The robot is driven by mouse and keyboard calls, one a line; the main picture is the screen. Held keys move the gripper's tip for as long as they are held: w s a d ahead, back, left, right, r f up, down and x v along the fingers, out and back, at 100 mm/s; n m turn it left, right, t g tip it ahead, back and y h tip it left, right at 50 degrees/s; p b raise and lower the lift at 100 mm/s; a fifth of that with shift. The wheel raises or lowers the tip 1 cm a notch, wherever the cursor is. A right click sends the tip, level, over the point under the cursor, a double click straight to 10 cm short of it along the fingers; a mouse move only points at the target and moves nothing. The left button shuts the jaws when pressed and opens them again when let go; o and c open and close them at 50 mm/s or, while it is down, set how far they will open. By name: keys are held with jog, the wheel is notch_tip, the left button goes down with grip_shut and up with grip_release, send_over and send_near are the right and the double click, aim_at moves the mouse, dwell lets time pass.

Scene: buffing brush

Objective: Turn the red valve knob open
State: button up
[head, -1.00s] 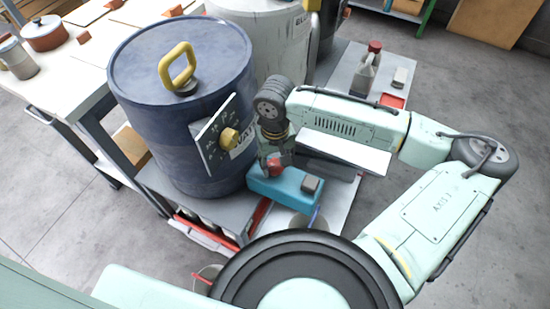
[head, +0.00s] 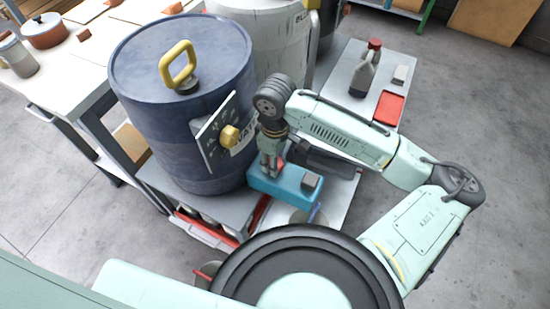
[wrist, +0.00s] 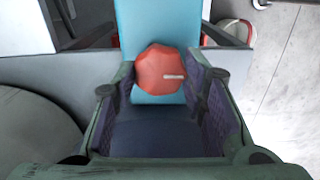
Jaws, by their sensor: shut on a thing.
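The red valve knob (wrist: 160,70) is a faceted red knob with a short pale mark, on a blue box (wrist: 158,22). In the wrist view it sits between the two fingers of my gripper (wrist: 163,90), which is shut on it. In the head view my gripper (head: 270,165) points down at the left part of the blue box (head: 287,184). There the knob (head: 281,162) is mostly hidden behind my gripper, with only a bit of red showing.
A large blue drum (head: 180,100) with a yellow handle and a dial plate (head: 217,135) stands close left of my gripper. A white drum (head: 270,45) is behind. A dark bottle with a red cap (head: 366,70) and a red tray (head: 389,107) are back right.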

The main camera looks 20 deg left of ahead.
dwell(0.4)
jog(key=o, duration=1.2)
jog(key=shift+c, duration=0.2)
jog(key=shift+r, duration=0.1)
notch_tip(320, 180, up, 12)
